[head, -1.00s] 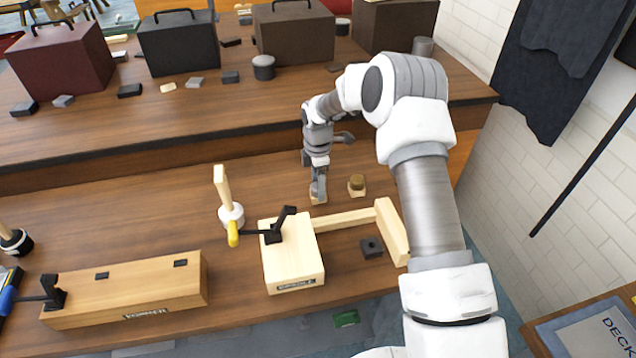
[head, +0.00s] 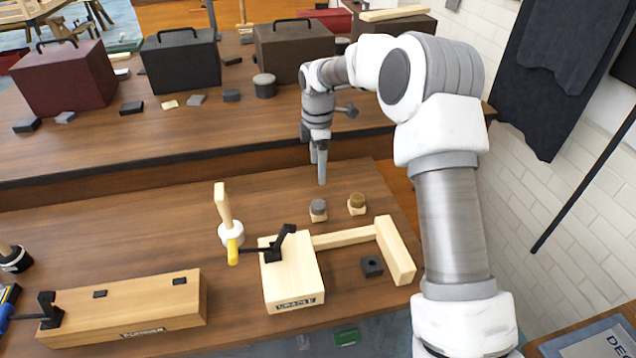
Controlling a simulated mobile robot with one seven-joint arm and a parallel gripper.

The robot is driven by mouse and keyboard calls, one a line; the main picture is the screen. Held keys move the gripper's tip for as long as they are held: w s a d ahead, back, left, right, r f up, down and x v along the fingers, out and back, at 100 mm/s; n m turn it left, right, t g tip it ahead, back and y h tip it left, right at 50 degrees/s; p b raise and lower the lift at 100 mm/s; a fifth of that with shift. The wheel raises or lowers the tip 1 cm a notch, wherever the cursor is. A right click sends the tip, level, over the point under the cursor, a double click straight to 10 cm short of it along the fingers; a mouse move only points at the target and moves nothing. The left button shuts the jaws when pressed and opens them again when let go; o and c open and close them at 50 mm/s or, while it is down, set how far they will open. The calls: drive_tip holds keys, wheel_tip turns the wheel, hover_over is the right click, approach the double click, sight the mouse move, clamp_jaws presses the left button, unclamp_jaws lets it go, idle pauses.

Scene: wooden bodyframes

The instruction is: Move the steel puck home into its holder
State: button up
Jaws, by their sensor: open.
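The steel puck (head: 318,206) is a small grey cylinder standing upright on a small pale wooden holder (head: 319,217), near the back right of the bench. From here I cannot tell how deep it sits in the holder. A brass-coloured puck (head: 357,200) stands in a similar pale holder (head: 357,211) just to its right. My gripper (head: 318,172) is open, empty and pointing down, above and apart from the steel puck.
A pale wooden block with a black clamp (head: 293,280) and an L-shaped wooden frame (head: 396,250) lie in front of the pucks. A dark square block (head: 372,266) sits inside the L. A white-based wooden-handled tool (head: 231,232) stands to the left. A raised shelf (head: 180,135) runs behind.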

wheel_tip(320, 180, up, 4)
drive_tip(key=shift+r, duration=0.15)
idle(0.6)
drive_tip(key=s+d+r+m+t, duration=0.1)
drive_tip(key=s+d+r+m, duration=0.35)
drive_tip(key=s+r, duration=0.35)
drive_tip(key=s+d+r+m+t, duration=0.25)
drive_tip(key=s+r+m, duration=0.25)
drive_tip(key=s+r, duration=0.3)
drive_tip(key=s+d+m+t, duration=0.1)
drive_tip(key=s+d+m, duration=0.1)
drive_tip(key=s+m, duration=0.3)
drive_tip(key=s+d+f+m+t, duration=0.1)
drive_tip(key=s+d+m, duration=0.2)
drive_tip(key=s, duration=1.1)
drive_tip(key=m, duration=0.2)
drive_tip(key=shift+f+m, duration=0.15)
drive_tip(key=shift+m, duration=0.2)
drive_tip(key=shift+s, duration=0.1)
